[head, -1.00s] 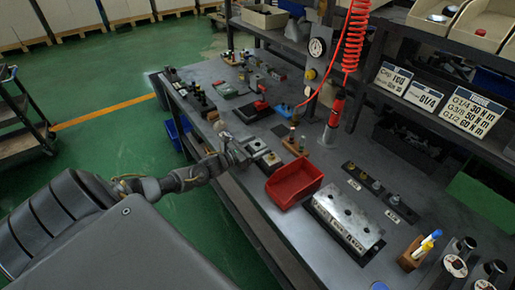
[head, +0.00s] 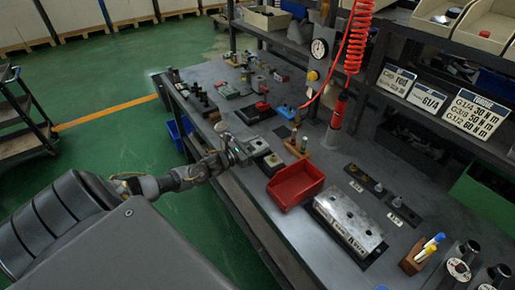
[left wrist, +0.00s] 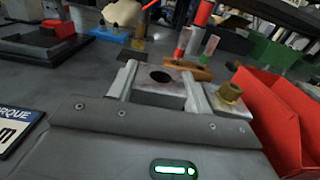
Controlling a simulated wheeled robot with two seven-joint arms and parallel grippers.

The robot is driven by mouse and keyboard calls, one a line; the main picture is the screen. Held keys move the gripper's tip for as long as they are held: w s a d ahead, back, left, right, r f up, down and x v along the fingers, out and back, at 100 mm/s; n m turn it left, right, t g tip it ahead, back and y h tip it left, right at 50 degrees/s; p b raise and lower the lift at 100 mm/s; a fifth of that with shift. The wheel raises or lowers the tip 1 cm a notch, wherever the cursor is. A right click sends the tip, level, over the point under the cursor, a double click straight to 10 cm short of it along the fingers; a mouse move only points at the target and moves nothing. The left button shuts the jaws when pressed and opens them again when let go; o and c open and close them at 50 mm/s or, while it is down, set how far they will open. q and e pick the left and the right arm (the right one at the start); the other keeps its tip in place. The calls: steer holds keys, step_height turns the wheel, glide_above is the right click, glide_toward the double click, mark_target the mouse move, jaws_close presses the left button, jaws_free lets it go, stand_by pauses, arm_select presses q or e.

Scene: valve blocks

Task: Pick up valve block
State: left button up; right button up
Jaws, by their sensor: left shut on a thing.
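The valve block, a grey metal block with a dark round hole in its top, shows between my left gripper's fingers (left wrist: 163,88) in the left wrist view (left wrist: 158,77). My left gripper (head: 240,153) is shut on it at the near edge of the bench in the head view, where the block (head: 258,145) is small. A second metal block with a brass fitting (left wrist: 230,92) stands close to the right finger; it also shows in the head view (head: 272,160). I cannot tell whether the held block touches the bench. My right gripper is not in view.
A red bin (head: 295,184) stands right of the blocks. A wooden holder with bottles (head: 296,147) is just behind them. A large drilled metal block (head: 347,218) lies farther right. Other parts fill the bench's far end. A coiled red hose (head: 355,40) hangs over the bench.

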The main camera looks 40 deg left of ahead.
arm_select(q)
steer(key=s+a+r+b, duration=0.1)
steer(key=s+a+r, duration=0.3)
steer(key=s+r, duration=0.8)
steer(key=shift+s, duration=0.65)
